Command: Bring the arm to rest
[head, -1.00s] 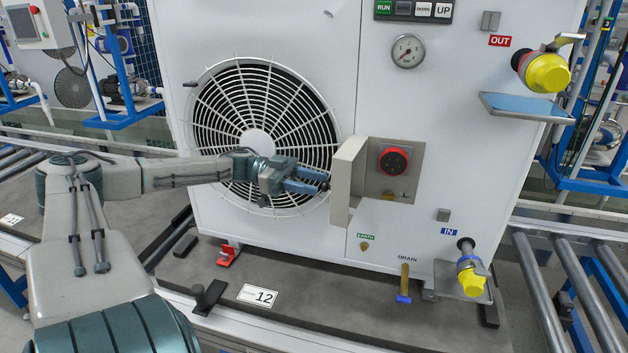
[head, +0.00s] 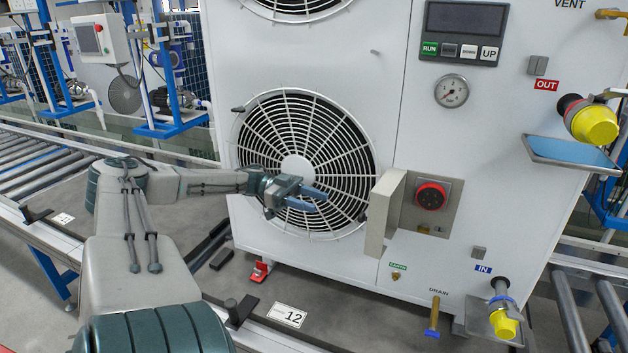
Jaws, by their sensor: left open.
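My left arm reaches in from the left, across the front of a white pump test unit (head: 300,70). My left gripper (head: 318,197) has blue fingers and is open and empty. It is in front of the lower round fan grille (head: 262,130), left of the open cover flap (head: 383,212) beside the red round socket (head: 430,196). The gripper appears apart from the flap. My right gripper is not in view.
At the right are the yellow-capped OUT port (head: 594,124), a small blue-topped shelf (head: 570,153) and the yellow-capped IN port (head: 504,326). A DRAIN valve (head: 433,318) hangs below. Label 12 (head: 287,315) and a black stop (head: 240,311) sit on the front ledge. Roller conveyors run on both sides.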

